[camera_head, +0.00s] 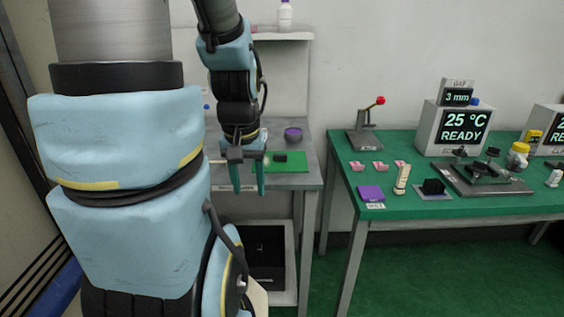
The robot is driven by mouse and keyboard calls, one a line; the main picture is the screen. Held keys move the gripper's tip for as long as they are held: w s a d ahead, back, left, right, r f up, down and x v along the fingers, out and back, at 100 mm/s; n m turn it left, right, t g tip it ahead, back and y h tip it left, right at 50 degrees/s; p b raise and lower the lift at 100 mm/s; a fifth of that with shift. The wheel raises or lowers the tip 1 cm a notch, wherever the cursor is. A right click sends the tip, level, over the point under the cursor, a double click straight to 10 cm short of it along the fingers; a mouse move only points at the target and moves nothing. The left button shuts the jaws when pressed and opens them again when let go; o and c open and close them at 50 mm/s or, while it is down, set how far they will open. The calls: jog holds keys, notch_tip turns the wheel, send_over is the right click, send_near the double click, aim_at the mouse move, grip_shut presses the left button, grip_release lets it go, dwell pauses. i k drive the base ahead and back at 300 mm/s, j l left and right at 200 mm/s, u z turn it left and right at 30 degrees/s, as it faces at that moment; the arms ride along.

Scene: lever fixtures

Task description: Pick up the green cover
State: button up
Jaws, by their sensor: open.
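A flat bright green piece (298,164) lies on the grey side table, with a small dark block (280,157) on it. It is the only separate green item I make out, but I cannot tell for sure that it is the green cover. My gripper (249,190) points down with its two teal fingers apart and nothing between them. It shows in front of the left end of the green piece and hides part of it. I cannot tell how far apart the two are in depth.
A purple bowl (293,134) stands behind on the grey table (309,180). To the right, a green-topped bench (334,163) bears a red-knobbed lever (366,125), a display box (447,130), a purple block (370,192) and small parts. A gap separates the tables.

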aim_at(274, 161)
jog(key=i+l+u, duration=0.1)
jog(key=l+u, duration=0.7)
jog(key=u, duration=0.15)
jog(key=l+u, duration=0.5)
